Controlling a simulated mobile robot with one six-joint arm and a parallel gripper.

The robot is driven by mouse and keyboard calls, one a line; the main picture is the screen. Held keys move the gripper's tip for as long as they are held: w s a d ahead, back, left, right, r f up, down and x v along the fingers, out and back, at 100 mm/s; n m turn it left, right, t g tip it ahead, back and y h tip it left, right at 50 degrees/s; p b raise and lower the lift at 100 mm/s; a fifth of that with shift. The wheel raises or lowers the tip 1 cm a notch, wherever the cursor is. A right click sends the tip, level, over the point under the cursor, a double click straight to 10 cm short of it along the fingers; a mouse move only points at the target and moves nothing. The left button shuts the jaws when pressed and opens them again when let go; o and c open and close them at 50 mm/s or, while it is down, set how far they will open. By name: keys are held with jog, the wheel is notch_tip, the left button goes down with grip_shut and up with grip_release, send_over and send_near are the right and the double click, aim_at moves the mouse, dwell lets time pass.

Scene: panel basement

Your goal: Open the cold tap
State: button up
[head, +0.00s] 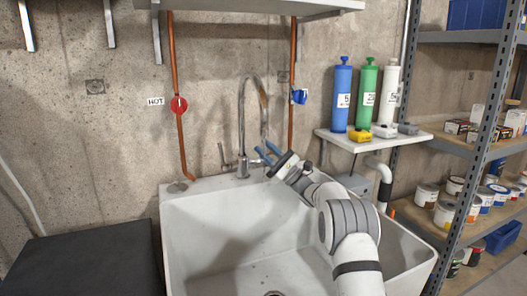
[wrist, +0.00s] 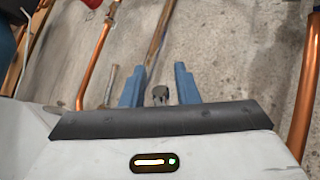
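A chrome mixer (head: 243,163) with a tall curved spout stands at the back edge of the white sink (head: 200,190). Its left lever (head: 222,154) stands upright; its right side is mostly hidden by my gripper (head: 267,151). My gripper has blue fingers and is open. In the wrist view, a dark small piece (wrist: 160,94) shows between the fingers of my gripper (wrist: 159,76). It may be the right-hand lever; I cannot tell if the fingers touch it. A blue valve handle (head: 299,96) sits on the right copper pipe, above my gripper.
A red valve (head: 179,104) with a HOT label (head: 155,101) is on the left copper pipe (head: 179,140). A small shelf (head: 345,139) with bottles stands to the right of my gripper. A metal rack (head: 470,150) holds paint cans further right. The sink basin is empty.

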jog(key=shift+o, duration=0.3)
jog(key=v, duration=0.7)
jog(key=shift+d+f+p, duration=0.25)
jog(key=shift+p, duration=0.15)
jog(key=shift+s+t, duration=0.2)
jog(key=shift+t, duration=0.1)
